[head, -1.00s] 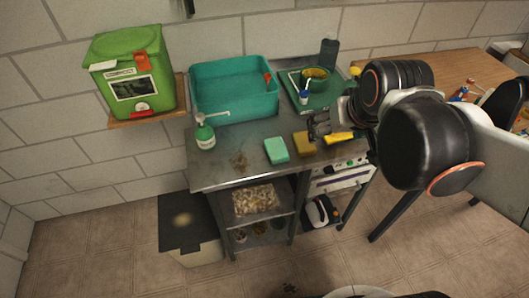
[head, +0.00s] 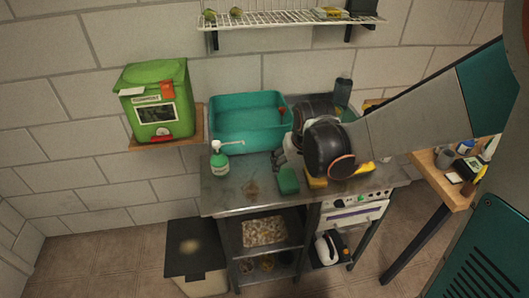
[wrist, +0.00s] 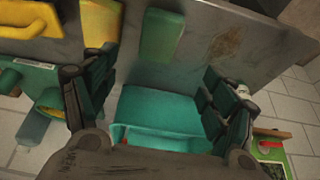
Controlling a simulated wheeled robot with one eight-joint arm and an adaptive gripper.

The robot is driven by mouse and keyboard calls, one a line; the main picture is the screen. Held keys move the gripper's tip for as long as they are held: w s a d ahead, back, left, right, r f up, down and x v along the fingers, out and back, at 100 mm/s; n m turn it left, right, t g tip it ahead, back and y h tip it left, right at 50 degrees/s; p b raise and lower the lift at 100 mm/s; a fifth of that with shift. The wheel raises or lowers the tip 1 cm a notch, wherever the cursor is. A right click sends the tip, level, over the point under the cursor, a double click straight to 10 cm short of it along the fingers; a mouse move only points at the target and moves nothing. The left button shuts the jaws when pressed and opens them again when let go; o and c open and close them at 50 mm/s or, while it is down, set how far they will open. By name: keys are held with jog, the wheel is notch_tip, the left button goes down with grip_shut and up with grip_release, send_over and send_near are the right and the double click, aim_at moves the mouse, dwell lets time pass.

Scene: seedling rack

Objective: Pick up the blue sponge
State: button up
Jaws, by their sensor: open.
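I see no clearly blue sponge. A teal-green sponge (head: 288,181) lies on the metal counter (head: 225,193) near its front; it also shows at the top of the wrist view (wrist: 161,35). A yellow sponge (head: 316,183) lies just right of it in the head view, partly hidden by my arm. My gripper (head: 280,158) is over the counter, just behind the teal-green sponge in the head view. In the wrist view my gripper (wrist: 158,75) has its fingers wide apart with nothing between them, and the teal-green sponge lies beyond the fingertips.
A teal basin (head: 228,135) stands at the back of the counter. A soap bottle (head: 219,165) stands at left, near my right-hand finger in the wrist view. A yellow-handled tool (wrist: 30,22) lies beside the yellow sponge. A wire shelf (head: 285,19) hangs above.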

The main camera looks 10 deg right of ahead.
jog(key=b, duration=0.2)
send_over(288, 178)
jog(key=s, duration=0.2)
notch_tip(288, 178, down, 6)
jog(key=shift+s+a+r, duration=0.1)
jog(key=shift+a, duration=0.05)
jog(key=b+x, duration=0.2)
jog(key=x, duration=0.3)
jog(key=shift+s, duration=0.1)
jog(key=shift+f+b, duration=0.35)
jog(key=shift+b, duration=0.15)
jog(key=c, duration=0.8)
